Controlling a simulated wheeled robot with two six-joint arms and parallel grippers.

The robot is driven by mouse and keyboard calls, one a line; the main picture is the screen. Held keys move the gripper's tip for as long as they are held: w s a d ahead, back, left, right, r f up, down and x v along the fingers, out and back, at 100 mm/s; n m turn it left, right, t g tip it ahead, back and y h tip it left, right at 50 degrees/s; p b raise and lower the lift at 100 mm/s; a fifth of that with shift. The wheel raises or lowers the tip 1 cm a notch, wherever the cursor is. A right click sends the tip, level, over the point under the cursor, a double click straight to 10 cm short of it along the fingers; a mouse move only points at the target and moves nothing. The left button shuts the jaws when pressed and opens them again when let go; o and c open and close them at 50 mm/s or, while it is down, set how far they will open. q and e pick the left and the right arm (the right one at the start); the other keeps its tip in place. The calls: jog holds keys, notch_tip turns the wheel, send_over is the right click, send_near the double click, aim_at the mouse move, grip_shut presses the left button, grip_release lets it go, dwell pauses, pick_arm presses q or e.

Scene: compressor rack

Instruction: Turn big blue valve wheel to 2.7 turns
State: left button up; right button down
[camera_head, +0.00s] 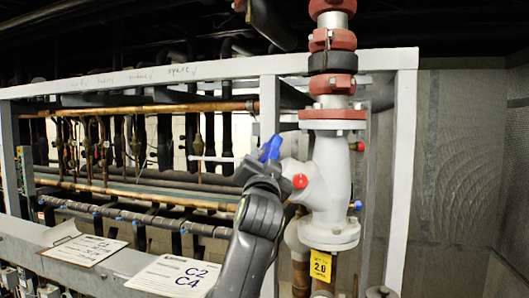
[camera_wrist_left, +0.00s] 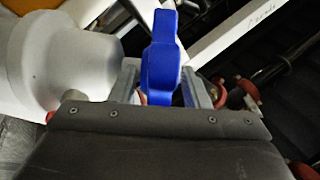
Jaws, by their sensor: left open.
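The blue valve wheel (camera_head: 270,149) is on the left side of the white valve body (camera_head: 328,180). It appears edge-on as a narrow blue shape. My left gripper (camera_head: 262,165) is right at the wheel, its arm coming up from below. In the left wrist view the blue wheel (camera_wrist_left: 161,58) stands between the two fingers of my left gripper (camera_wrist_left: 164,82), which are open on either side of it. I cannot tell whether a finger touches the wheel. Part of the wheel is hidden behind the gripper body. My right gripper is not in view.
A grey frame post (camera_head: 403,160) stands right of the valve, and a grey beam (camera_head: 180,74) crosses above. Copper pipes (camera_head: 150,108) run behind on the left. A yellow tag (camera_head: 320,266) reading 2.0 hangs below the valve. White labelled cards (camera_head: 172,276) lie on the lower ledge.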

pick_arm(q)
jog(key=shift+w+r, duration=0.1)
jog(key=shift+w, duration=0.3)
grip_shut()
jog(key=n+g+y, duration=0.3)
jog(key=g+y, duration=0.1)
jog(key=shift+d+r, duration=0.25)
jog(key=shift+r, duration=0.15)
jog(key=shift+r+n+g+y, duration=0.1)
jog(key=shift+n+g+y, duration=0.4)
jog(key=shift+g, duration=0.55)
jog(key=shift+n+g+y, duration=0.4)
jog(key=shift+g+y, duration=0.2)
jog(key=shift+g, duration=0.45)
jog(key=shift+w+d+r+n+g+y, duration=0.1)
jog(key=shift+n+g+y, duration=0.35)
jog(key=shift+g, duration=0.85)
